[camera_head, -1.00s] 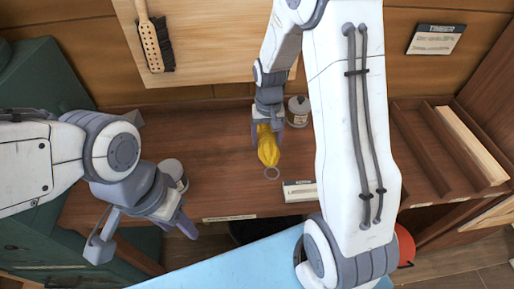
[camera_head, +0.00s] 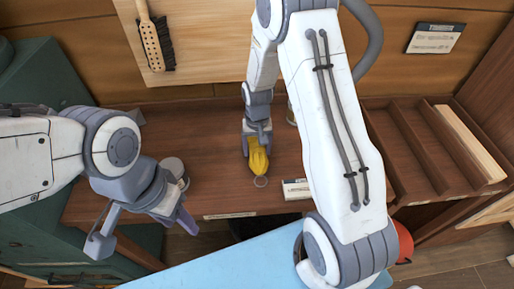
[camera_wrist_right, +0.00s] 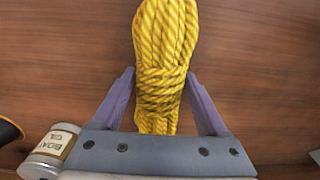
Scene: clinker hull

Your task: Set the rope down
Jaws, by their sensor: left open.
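The yellow rope (camera_head: 259,160) is a bundled coil with a small ring at its near end, over the wooden bench (camera_head: 215,140). My right gripper (camera_head: 258,146) points down at the rope's far end. In the right wrist view the rope (camera_wrist_right: 163,60) lies between the two fingers (camera_wrist_right: 161,80), whose tips meet its sides. I cannot tell whether the rope touches the bench top or hangs just above it. My left gripper (camera_head: 145,236) is open and empty, low at the left, in front of the bench.
A boat oil tin (camera_wrist_right: 52,150) stands beside my right gripper. A small labelled block (camera_head: 296,188) lies near the bench's front edge. Slotted wooden racks (camera_head: 425,150) fill the right end. A brush (camera_head: 155,42) hangs at the back.

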